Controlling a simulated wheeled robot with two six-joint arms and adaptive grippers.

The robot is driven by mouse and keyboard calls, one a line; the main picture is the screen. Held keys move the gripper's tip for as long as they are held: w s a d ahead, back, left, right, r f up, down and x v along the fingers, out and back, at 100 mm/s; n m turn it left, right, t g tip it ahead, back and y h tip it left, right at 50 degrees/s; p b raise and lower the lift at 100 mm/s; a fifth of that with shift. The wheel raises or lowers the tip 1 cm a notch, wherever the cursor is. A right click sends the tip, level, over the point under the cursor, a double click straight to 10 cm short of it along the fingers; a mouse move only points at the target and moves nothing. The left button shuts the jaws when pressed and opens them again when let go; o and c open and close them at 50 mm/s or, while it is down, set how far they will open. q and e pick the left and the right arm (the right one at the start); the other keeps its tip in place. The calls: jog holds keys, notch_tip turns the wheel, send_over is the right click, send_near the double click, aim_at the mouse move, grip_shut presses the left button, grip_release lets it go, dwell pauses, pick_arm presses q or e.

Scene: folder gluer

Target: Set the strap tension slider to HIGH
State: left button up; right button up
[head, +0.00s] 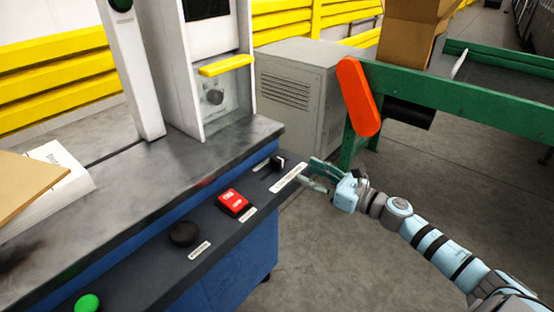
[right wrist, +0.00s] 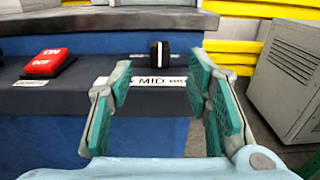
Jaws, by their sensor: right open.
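The strap tension slider is a small black knob with a white line (head: 279,162) near the right end of the dark control panel. The right wrist view shows the knob (right wrist: 159,54) upright behind a white label (right wrist: 150,82). The word MID is readable, almost in line with the knob; the label's ends are partly hidden by my fingers. My right gripper (head: 313,174) is open and empty, just right of the panel's end in the head view. In the right wrist view its teal fingers (right wrist: 158,88) stand either side of the knob's line, short of it and apart from it. My left gripper is not in view.
A red ON/OFF switch (head: 234,202), a black round knob (head: 184,234) and a green button (head: 87,303) sit on the same panel. A grey cabinet (head: 300,90) and a green conveyor frame (head: 460,95) with an orange paddle (head: 357,97) stand behind. Floor right of the panel is clear.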

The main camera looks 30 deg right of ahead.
aim_at(282, 160)
jog(key=p+x, duration=0.1)
jog(key=x, duration=1)
jog(key=shift+w+a, duration=0.1)
jog(key=shift+w, duration=0.15)
grip_shut()
